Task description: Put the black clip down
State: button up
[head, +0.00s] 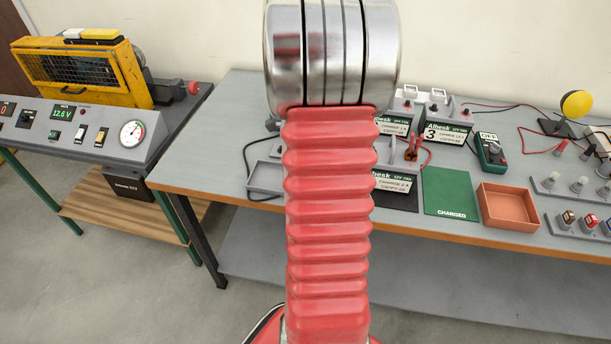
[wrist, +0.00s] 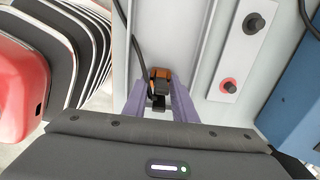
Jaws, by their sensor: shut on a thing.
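The black clip (wrist: 161,88), with a copper-orange part at its far end, sits between the two purple-grey fingers of my gripper (wrist: 160,96) in the wrist view. My gripper is shut on it. A black cable (wrist: 140,45) runs up from beside the clip. In the head view my red-sleeved arm covers the middle of the bench, and the gripper and the black clip are hidden behind it. I cannot tell whether the clip touches the surface below.
A grey panel with a black knob (wrist: 253,23) and a red one (wrist: 228,86) lies to the right in the wrist view. On the bench are labelled batteries (head: 447,133), red clips (head: 413,148), a green mat (head: 450,192), an orange tray (head: 508,205) and a meter (head: 490,152).

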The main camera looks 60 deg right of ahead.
jog(key=shift+f, duration=0.1)
jog(key=o, duration=1)
jog(key=shift+o, duration=0.2)
notch_tip(320, 180, up, 12)
jog(key=shift+r, duration=0.15)
dwell(0.5)
